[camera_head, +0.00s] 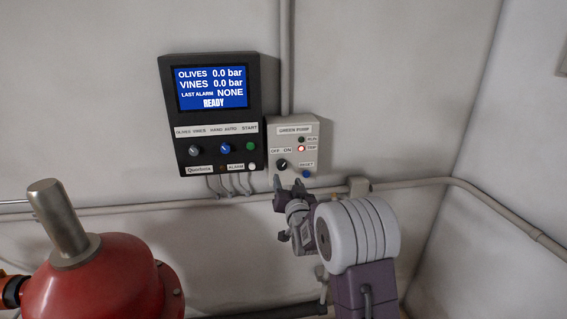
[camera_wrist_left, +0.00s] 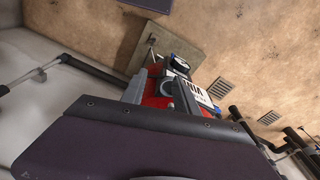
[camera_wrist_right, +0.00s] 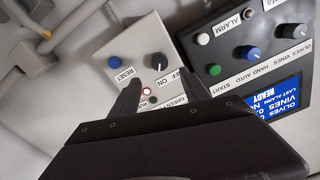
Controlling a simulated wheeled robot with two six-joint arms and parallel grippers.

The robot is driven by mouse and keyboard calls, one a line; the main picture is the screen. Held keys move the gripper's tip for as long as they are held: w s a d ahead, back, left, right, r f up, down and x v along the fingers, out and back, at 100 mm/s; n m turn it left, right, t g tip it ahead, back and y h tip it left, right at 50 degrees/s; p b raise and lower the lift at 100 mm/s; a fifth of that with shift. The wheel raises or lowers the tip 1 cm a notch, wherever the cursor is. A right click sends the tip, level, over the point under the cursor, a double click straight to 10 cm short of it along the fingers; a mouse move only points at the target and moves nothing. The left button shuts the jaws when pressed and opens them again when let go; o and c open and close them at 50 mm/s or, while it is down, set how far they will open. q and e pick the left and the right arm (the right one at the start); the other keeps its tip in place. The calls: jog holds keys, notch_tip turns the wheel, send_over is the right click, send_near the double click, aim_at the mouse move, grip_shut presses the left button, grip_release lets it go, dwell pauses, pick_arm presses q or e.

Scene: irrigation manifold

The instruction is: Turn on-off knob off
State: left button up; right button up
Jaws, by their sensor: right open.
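The on-off knob (camera_head: 282,164) is a small black dial under the OFF and ON labels of the light grey green pump box (camera_head: 312,130). Its pointer seems to lean toward ON, but it is too small to be sure. The knob also shows in the right wrist view (camera_wrist_right: 157,64), upside down. My right gripper (camera_head: 291,185) is open and empty just below the box. In the right wrist view its dark fingers (camera_wrist_right: 160,77) point toward the knob, apart from it.
A blue reset button (camera_head: 306,174) sits right of the knob, and a trip light (camera_head: 301,148) glows above. A black control panel (camera_head: 216,110) with knobs is close left. Pipes (camera_head: 420,182) run below. A red vessel (camera_head: 95,275) stands front left.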

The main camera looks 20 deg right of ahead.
aim_at(282, 167)
jog(key=p+x, duration=0.4)
jog(key=x, duration=0.1)
jog(key=shift+d+r, duration=0.25)
jog(key=shift+d, duration=0.05)
jog(key=p+x, duration=0.1)
jog(key=x, duration=0.2)
jog(key=shift+a+f+p, duration=0.15)
jog(key=shift+a+p, duration=0.1)
jog(key=shift+p, duration=0.1)
jog(key=shift+w, duration=0.55)
pick_arm(q)
notch_tip(282, 167, up, 6)
pick_arm(e)
jog(key=shift+d+f, duration=0.1)
jog(key=shift+f, duration=0.05)
jog(key=shift+d, duration=0.1)
grip_shut()
pick_arm(q)
jog(key=shift+w, duration=0.1)
